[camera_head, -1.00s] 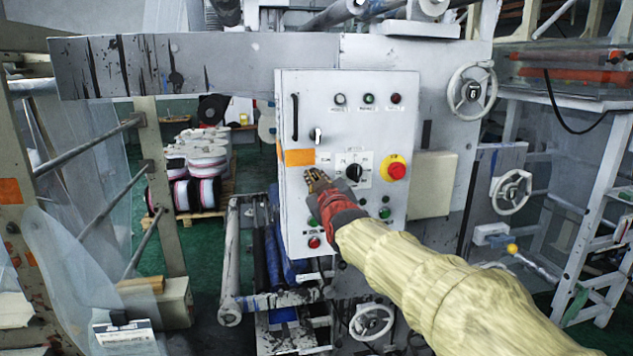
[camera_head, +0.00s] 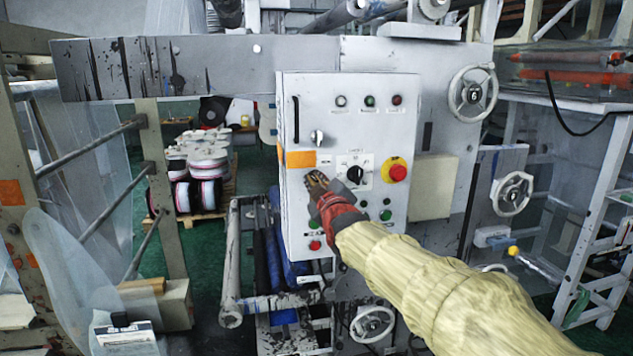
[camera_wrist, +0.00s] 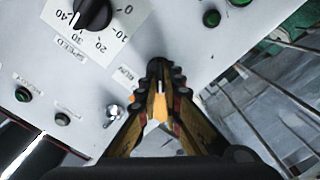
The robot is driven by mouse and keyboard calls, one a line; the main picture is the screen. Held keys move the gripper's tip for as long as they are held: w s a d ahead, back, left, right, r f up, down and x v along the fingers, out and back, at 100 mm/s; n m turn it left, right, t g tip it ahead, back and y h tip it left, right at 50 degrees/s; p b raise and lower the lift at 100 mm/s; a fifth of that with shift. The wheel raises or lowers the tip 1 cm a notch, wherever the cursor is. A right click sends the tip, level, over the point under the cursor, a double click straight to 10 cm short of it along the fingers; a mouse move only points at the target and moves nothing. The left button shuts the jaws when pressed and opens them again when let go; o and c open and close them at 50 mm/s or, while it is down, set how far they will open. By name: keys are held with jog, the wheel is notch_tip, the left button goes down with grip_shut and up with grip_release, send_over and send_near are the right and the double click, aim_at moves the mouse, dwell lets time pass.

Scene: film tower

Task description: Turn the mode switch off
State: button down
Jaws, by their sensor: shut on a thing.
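The light-grey control panel (camera_head: 344,90) fills the middle of the head view. It carries a silver rotary switch (camera_head: 317,136) and a black knob (camera_head: 355,174) on a white scale plate. In the wrist view the knob (camera_wrist: 93,12) is at top left, with a SPEED label, and the silver switch (camera_wrist: 113,112) is left of my fingers, apart from them. I cannot read which one is labelled as the mode switch. My gripper (camera_head: 314,180) is at the panel face, left of the knob. Its fingertips (camera_wrist: 158,68) close together on something I cannot make out.
A red emergency button (camera_head: 397,172) on yellow is right of the knob. Green buttons (camera_head: 386,214) and a red button (camera_head: 315,245) sit lower on the panel. An orange label (camera_head: 300,158) is at its left edge. A handwheel (camera_head: 472,92) is further right.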

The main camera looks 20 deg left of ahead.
jog(key=c, duration=2)
grip_release()
jog(key=shift+o, duration=0.2)
jog(key=v, duration=1.2)
jog(key=shift+a, duration=0.1)
